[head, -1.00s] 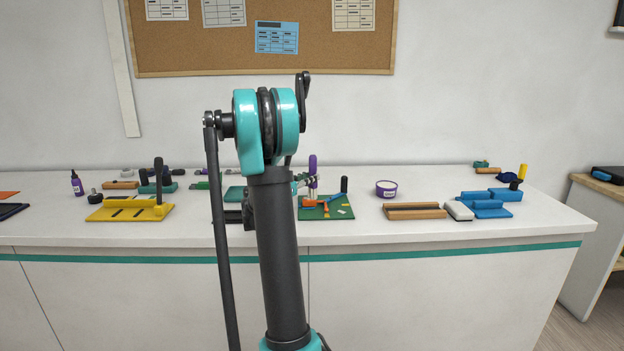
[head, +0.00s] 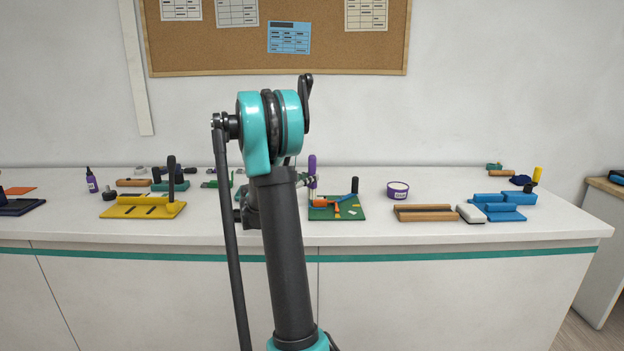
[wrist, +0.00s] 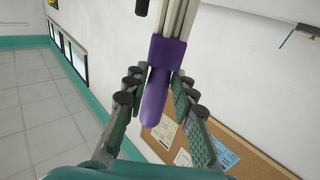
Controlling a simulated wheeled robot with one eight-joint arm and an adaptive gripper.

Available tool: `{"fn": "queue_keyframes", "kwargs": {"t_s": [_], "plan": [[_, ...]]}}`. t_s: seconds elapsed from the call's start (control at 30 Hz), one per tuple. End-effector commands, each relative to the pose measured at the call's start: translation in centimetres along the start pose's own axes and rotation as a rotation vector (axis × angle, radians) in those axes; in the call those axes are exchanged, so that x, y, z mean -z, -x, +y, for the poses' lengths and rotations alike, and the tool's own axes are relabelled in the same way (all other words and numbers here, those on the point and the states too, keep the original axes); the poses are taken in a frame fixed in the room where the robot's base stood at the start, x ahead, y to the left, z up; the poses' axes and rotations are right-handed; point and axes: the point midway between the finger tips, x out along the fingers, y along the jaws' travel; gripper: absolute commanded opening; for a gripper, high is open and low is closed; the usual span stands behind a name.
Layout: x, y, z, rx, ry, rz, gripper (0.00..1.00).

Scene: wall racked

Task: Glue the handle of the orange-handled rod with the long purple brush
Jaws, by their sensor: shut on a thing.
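My gripper (wrist: 158,105) is shut on the long purple brush (wrist: 155,96). In the wrist view its purple handle lies between the finger pads, and a purple collar and pale long head extend to the top edge. In the head view the purple handle (head: 312,164) stands upright above the green board, with my gripper (head: 308,181) partly hidden behind my arm. The orange-handled rod (head: 323,203) lies on the green board (head: 350,213), its blue part slanting up to the right. The brush's lower end is close to the orange handle; I cannot tell whether they touch.
A purple tub (head: 398,191) with pale contents stands right of the board. A black upright peg (head: 355,185) is at the board's back right. Wooden blocks (head: 425,213), a white block (head: 471,213) and blue blocks (head: 503,208) lie farther right. A yellow fixture (head: 142,207) stands left.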

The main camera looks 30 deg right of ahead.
Motion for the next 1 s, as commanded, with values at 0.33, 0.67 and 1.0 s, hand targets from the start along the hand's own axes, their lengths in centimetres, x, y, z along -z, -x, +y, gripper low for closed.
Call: {"fn": "queue_keyframes", "kwargs": {"t_s": [0.33, 0.67, 1.0], "plan": [[-0.1, 0.4, -0.4, -0.001, 0.0, 0.0, 0.0], [0.1, -0.5, 0.6, -0.002, 0.0, 0.0, 0.0], [0.0, -1.5, 1.5, -0.001, 0.0, 0.0, 0.0]]}}
